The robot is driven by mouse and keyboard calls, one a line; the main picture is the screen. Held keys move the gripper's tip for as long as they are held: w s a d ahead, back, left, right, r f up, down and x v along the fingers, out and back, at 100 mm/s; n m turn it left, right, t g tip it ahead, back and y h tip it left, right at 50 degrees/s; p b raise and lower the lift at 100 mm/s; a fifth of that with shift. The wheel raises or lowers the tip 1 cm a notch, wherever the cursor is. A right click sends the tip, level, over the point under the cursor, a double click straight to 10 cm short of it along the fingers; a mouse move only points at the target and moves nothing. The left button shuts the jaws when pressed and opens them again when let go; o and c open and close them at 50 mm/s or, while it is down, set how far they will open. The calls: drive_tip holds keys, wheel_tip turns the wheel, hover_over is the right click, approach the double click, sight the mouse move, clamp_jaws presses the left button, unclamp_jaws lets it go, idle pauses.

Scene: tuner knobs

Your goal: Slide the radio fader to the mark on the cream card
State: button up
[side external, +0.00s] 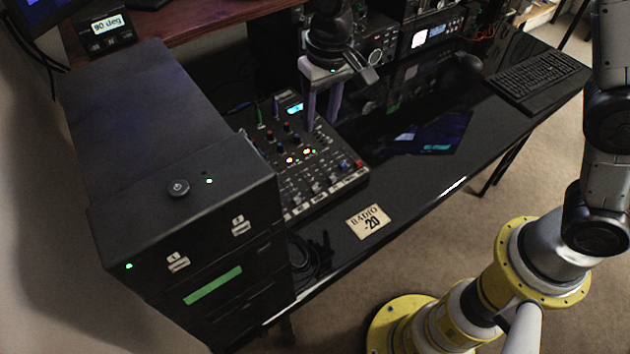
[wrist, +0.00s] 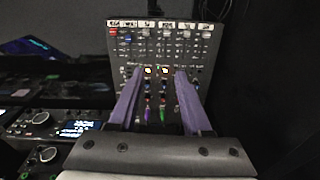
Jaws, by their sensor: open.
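The black mixer (side external: 330,178) lies on the dark desk, with coloured knobs, lit buttons and a row of faders near white labels at its front edge. The wrist view shows the mixer (wrist: 205,55) with the labels along the top; they are too small to read, so I cannot tell which fader is the radio one. The cream card (side external: 368,221) lies flat in front of the mixer and reads "RADIO -20". My gripper (side external: 322,122) is open above the mixer's rear part, its purple fingers pointing down. In the wrist view the fingers (wrist: 158,72) straddle some knobs, holding nothing.
A black cabinet (side external: 130,170) stands close on the mixer's left. A dark tablet (side external: 432,133) and a keyboard (side external: 540,80) lie to the right. Radio equipment (side external: 425,38) stands behind. A coiled cable (side external: 305,258) lies by the cabinet. The desk around the card is mostly clear.

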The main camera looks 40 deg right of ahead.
drive_tip(key=g, duration=0.1)
hover_over(315, 188)
wheel_tip(315, 188, down, 4)
drive_tip(key=shift+n, duration=0.3)
wheel_tip(315, 188, down, 14)
drive_tip(key=shift+r, duration=0.2)
clamp_jaws()
drive_tip(key=shift+r, duration=0.1)
idle(1.1)
